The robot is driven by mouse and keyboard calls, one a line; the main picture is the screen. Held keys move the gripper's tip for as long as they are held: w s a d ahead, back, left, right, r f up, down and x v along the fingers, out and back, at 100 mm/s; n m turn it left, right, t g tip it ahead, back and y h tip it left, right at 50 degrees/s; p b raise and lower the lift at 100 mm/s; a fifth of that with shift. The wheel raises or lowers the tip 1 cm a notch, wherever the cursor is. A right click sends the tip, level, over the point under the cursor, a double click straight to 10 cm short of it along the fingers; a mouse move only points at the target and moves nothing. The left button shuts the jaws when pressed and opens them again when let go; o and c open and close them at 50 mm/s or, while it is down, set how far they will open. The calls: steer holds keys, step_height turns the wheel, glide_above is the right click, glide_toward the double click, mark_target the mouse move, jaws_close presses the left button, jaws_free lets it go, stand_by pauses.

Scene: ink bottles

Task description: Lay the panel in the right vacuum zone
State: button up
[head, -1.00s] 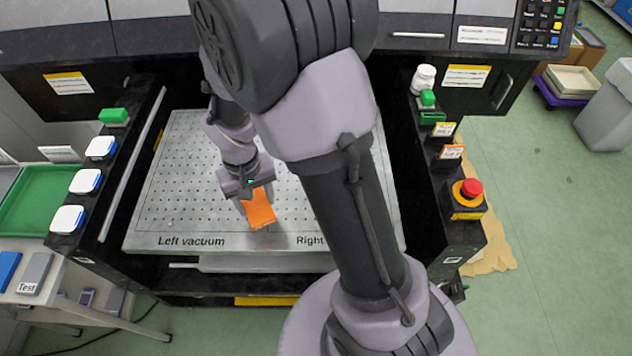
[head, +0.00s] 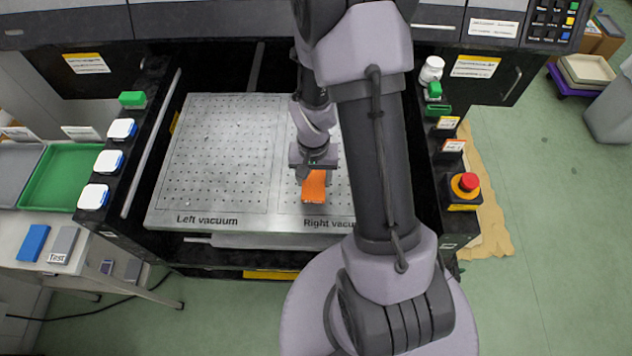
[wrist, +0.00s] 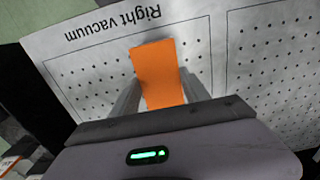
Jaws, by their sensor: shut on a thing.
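The orange panel (head: 314,187) is held in my gripper (head: 317,172), over the front left part of the right vacuum zone (head: 289,190). In the wrist view the panel (wrist: 158,72) sticks out between the two fingers of my gripper (wrist: 160,92), which is shut on it. The "Right vacuum" lettering (wrist: 113,22) lies just beyond the panel's end. Whether the panel touches the perforated plate or hangs a little above it I cannot tell. My arm hides much of the right zone in the head view.
The left vacuum zone (head: 215,160) is bare. Black side rails flank the plate, with white buttons (head: 108,160) on the left and a red emergency stop (head: 467,182) on the right. A green tray (head: 66,178) and a blue block (head: 34,242) are at the left.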

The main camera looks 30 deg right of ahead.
mark_target(316, 179)
steer(key=shift+d+f, duration=0.2)
steer(key=shift+d, duration=0.15)
steer(key=shift+f+b, duration=0.75)
steer(key=shift+f, duration=1)
steer(key=o, duration=1.4)
